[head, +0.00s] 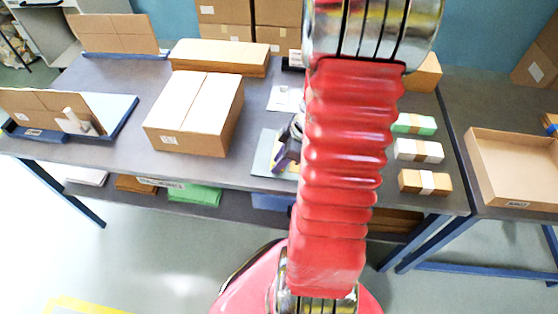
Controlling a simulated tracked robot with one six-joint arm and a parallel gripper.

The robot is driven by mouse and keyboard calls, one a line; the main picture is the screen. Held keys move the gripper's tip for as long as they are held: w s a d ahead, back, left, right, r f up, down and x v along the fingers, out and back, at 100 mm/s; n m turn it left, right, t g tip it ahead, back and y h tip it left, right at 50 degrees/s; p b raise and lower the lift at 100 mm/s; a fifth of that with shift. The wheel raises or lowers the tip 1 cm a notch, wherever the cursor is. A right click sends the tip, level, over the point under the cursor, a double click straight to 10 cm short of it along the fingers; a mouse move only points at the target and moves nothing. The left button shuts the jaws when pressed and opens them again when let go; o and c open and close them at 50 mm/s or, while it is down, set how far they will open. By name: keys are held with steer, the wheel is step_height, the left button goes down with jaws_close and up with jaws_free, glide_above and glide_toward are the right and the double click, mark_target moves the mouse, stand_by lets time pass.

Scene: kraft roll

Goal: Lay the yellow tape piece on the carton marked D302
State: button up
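A closed brown carton (195,112) stands on the grey table left of the middle. It has a small white label on its front whose text is too small to read, so I cannot tell whether it is the one marked D302. I cannot make out a yellow tape piece; my red arm (342,170) covers the middle of the table. A silver and dark purple part (288,150) shows at the arm's left edge, over a pale mat (262,157). It may be part of my gripper, but the fingertips cannot be made out.
A flatter carton (220,57) lies behind the closed one. Blue-edged stands hold cardboard at the left. Banded green (414,124), white (418,150) and brown (425,182) bundles lie right of my arm. An open tray-like box (515,168) sits on the right table. White paper (284,99) lies near the centre.

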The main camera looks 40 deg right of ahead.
steer(key=shift+r, duration=0.15)
steer(key=v, duration=1.2)
stand_by(0.7)
steer(key=a+r+m+t+h, duration=0.1)
steer(key=a+r+m, duration=0.2)
steer(key=a+r, duration=0.4)
steer(key=a+r+m+t+h, duration=0.1)
steer(key=a+r+m, duration=0.3)
steer(key=a, duration=1.5)
step_height(320, 180, up, 3)
steer(key=shift+s+f+m+h, duration=0.1)
steer(key=shift+s+m+h, duration=0.2)
steer(key=shift+h, duration=0.1)
steer(key=shift+o, duration=0.5)
steer(key=shift+d, duration=0.1)
